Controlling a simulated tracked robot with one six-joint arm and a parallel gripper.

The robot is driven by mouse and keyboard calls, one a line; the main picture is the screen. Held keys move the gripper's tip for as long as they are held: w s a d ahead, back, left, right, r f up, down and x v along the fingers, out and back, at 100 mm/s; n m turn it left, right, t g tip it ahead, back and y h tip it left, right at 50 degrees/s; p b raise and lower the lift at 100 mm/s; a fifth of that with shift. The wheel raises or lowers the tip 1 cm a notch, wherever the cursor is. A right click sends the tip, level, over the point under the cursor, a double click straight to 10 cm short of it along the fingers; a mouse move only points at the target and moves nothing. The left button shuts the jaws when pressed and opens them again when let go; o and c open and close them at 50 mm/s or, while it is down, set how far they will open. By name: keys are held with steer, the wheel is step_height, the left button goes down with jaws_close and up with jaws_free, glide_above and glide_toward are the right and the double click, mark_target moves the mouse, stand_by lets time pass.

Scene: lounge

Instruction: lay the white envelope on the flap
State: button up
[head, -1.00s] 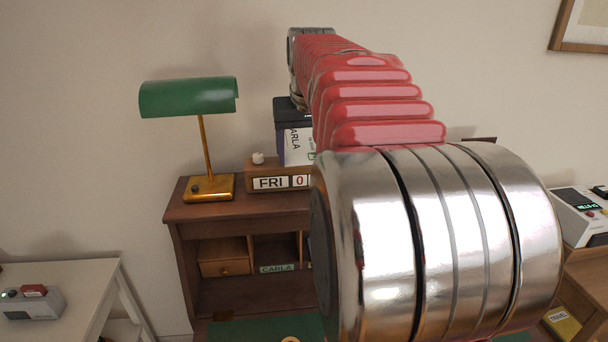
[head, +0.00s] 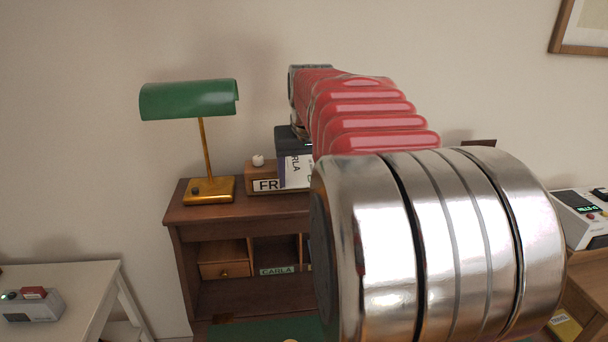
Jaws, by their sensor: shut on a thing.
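The white envelope (head: 296,172), with dark lettering ending in "RLA", hangs upright below my gripper (head: 293,154), which is shut on it. My own arm hides its right side. The envelope is above the desk top and in front of the calendar block, covering part of it. The fingertips are too small and dark to make out clearly. The flap (head: 265,331) shows as a green surface at the bottom of the head view, below the desk's compartments. My arm and the frame edge cut off much of it.
The wooden desk (head: 235,212) carries a green-shaded lamp (head: 188,99) and the calendar block (head: 261,173). A compartment below bears a "CARLA" label (head: 277,270) beside a small drawer (head: 223,261). A white table (head: 85,285) with a grey device stands left; another device (head: 580,217) stands right.

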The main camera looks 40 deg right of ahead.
steer(key=o, duration=1)
steer(key=shift+o, duration=0.2)
steer(key=v, duration=1.2)
steer(key=shift+a, duration=0.1)
steer(key=s+a+f+n+t, duration=0.1)
steer(key=s+a+f+n, duration=0.15)
steer(key=a, duration=0.55)
steer(key=s+a+f+n, duration=0.1)
steer(key=a+f, duration=0.3)
steer(key=a, duration=0.4)
steer(key=s+a+f+n+y, duration=0.1)
steer(key=s+a+f, duration=0.3)
steer(key=a+f, duration=0.2)
steer(key=s+a+f+n+t+y, duration=0.1)
steer(key=s+a+f+n, duration=0.1)
steer(key=s+a+f, duration=0.3)
step_height(320, 180, down, 3)
steer(key=shift+a+r, duration=0.2)
steer(key=shift+a, duration=0.65)
